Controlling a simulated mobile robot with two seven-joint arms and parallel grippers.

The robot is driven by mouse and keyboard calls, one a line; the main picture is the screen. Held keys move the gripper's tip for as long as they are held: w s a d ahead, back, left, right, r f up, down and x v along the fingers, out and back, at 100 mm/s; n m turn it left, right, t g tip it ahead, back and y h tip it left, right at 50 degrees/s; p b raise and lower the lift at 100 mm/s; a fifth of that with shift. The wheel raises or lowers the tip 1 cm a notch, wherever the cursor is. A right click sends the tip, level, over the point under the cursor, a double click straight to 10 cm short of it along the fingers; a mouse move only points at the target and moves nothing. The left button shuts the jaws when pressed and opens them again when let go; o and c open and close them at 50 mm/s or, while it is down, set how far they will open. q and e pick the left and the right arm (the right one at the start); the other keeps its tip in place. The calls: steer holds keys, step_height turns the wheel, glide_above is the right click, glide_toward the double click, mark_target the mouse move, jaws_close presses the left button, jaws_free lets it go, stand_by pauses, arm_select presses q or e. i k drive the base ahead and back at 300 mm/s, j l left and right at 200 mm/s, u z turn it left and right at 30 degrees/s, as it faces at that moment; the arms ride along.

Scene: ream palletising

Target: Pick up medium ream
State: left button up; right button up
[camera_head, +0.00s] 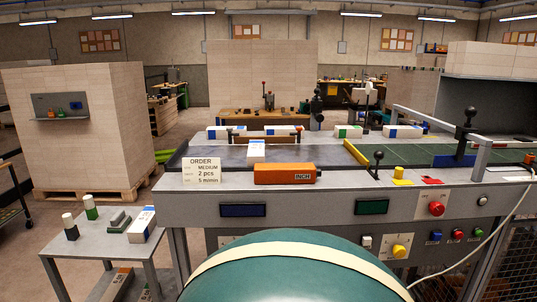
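Several white reams with coloured ends are in view. One white ream with a blue mark (256,150) stands on the dark bed of the workbench, behind the orange block. At the back of the bench are a blue-ended ream (218,132), another blue-ended ream (280,131), a green-marked ream (348,132) and a blue-marked ream (403,132). Another ream (142,224) lies on the low side table at the left. I cannot tell from their labels which is medium. An order card (201,170) reads medium, 2 pcs. Neither of my grippers is in view.
An orange block marked INCH (284,174) sits at the bench's front edge. The side table (82,245) also holds small bottles. A large palletised stack (100,150) stands at left.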

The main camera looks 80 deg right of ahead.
mark_target(256, 152)
steer(key=z, duration=2.9)
steer(key=j+z, duration=0.1)
steer(key=z, duration=0.35)
steer(key=k+j+z, duration=0.1)
steer(key=z, duration=0.4)
steer(key=k+z, duration=0.1)
steer(key=z, duration=0.35)
